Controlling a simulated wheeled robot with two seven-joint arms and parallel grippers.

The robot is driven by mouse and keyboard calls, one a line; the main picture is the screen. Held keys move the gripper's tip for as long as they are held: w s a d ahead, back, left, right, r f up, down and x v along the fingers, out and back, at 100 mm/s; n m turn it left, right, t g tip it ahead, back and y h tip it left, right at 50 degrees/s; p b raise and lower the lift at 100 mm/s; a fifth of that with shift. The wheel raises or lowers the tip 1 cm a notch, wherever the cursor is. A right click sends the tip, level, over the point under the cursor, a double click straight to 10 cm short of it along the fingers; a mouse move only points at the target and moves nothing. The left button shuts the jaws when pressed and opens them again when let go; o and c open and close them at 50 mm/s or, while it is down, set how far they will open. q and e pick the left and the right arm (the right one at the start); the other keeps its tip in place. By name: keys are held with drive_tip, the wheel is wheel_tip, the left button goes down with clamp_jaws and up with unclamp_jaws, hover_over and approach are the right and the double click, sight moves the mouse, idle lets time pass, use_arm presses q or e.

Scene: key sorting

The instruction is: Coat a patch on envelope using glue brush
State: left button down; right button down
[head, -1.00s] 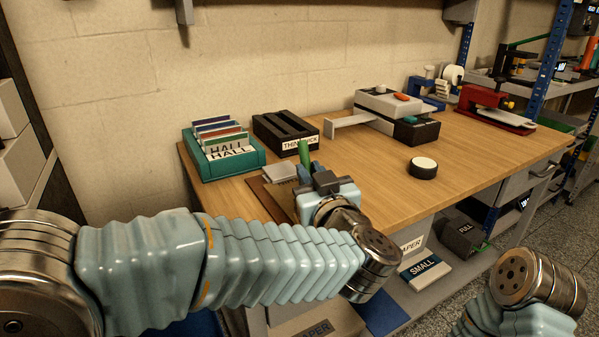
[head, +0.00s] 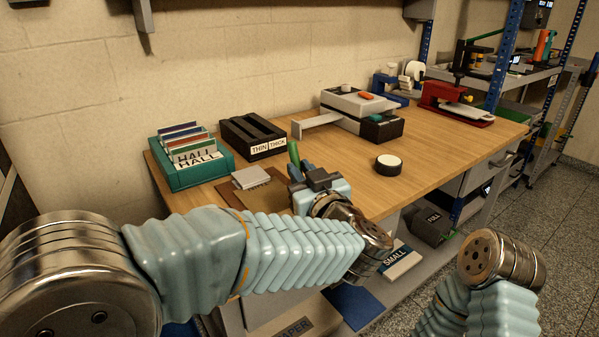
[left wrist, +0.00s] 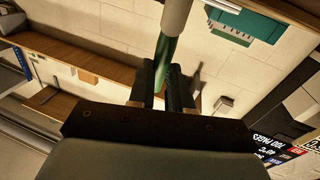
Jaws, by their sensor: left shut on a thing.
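My left gripper (head: 308,176) is shut on the glue brush, whose green handle (head: 294,155) sticks up above the fingers. In the left wrist view the green handle (left wrist: 164,58) runs between the two fingers, with a pale grey part beyond it. The brush's bristles cannot be made out. A tan flat piece, which looks like the envelope (head: 270,180), lies on a dark brown board (head: 233,196) just left of the gripper. A small grey piece (head: 249,178) lies at its left. The gripper and my arm hide part of this area. My right gripper is out of view.
A green card tray (head: 186,178) and a black THIN/THICK holder (head: 252,140) stand at the back left. A grey and black device (head: 362,110) stands behind. A black round tin with a white top (head: 388,165) sits right of the gripper. The wooden table (head: 440,150) is clear on the right.

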use_arm(q)
wheel_tip(320, 180, up, 6)
idle(0.5)
drive_tip(key=shift+r, duration=0.1)
wheel_tip(320, 180, up, 3)
drive_tip(key=shift+f, duration=0.1)
idle(0.3)
idle(0.5)
